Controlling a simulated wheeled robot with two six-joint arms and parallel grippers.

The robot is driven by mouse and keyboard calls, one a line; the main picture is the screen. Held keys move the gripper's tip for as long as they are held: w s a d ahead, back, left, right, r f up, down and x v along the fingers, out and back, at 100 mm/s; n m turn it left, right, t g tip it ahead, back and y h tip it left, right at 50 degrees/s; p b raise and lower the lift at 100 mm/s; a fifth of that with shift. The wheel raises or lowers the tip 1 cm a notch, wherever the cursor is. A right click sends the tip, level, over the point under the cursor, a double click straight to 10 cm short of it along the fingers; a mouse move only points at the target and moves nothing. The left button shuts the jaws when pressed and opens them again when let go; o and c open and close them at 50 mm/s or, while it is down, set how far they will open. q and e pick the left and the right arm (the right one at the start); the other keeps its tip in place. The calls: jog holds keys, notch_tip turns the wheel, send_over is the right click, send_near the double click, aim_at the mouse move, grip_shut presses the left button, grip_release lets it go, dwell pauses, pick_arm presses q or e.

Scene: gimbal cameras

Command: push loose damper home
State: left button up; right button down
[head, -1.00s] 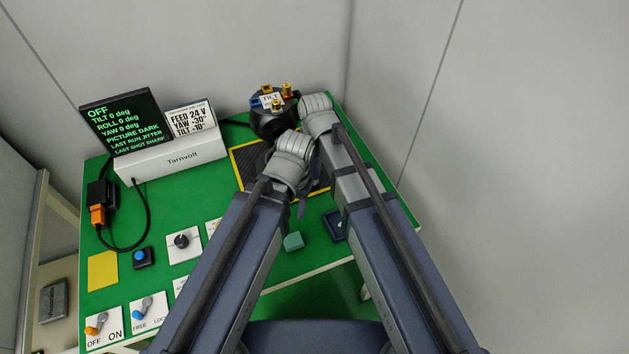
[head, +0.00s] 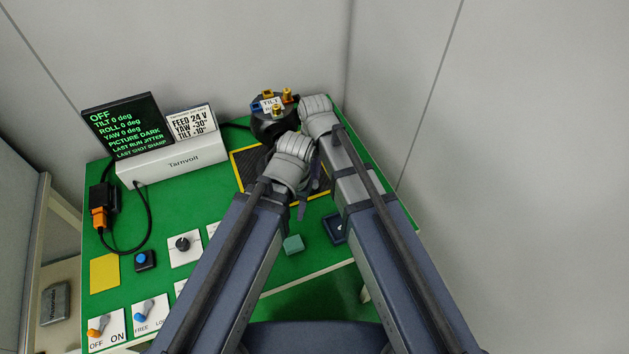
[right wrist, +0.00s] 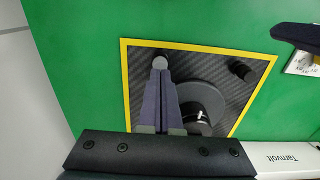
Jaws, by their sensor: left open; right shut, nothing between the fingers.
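The square black mounting plate (right wrist: 215,62) with a yellow border lies on the green bench. In the right wrist view a light grey round damper-like piece (right wrist: 160,62) sits at one corner, and a dark, stubby damper (right wrist: 243,72) stands near another. I cannot tell which is loose. My right gripper (right wrist: 160,74) is shut and empty, its tips at the grey piece; contact is unclear. In the head view the right gripper (head: 317,176) is mostly hidden. My left gripper (head: 301,206) is open over the plate's near side, largely hidden by its wrist.
The dark gimbal head (head: 272,122) with brass knobs stands at the back. A white Tarnvolt box (head: 172,162) carries the dark screen (head: 122,125), which reads OFF. Switches and a knob (head: 183,244) line the left front. A small teal block (head: 293,244) lies at the near edge.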

notch_tip(320, 180, up, 6)
jog(key=p, duration=0.5)
jog(key=shift+f, duration=0.25)
jog(key=s+d+h, duration=0.1)
jog(key=s+d, duration=0.5)
jog(key=s, duration=0.6)
jog(key=shift+m, duration=0.3)
jog(key=shift+a, duration=0.1)
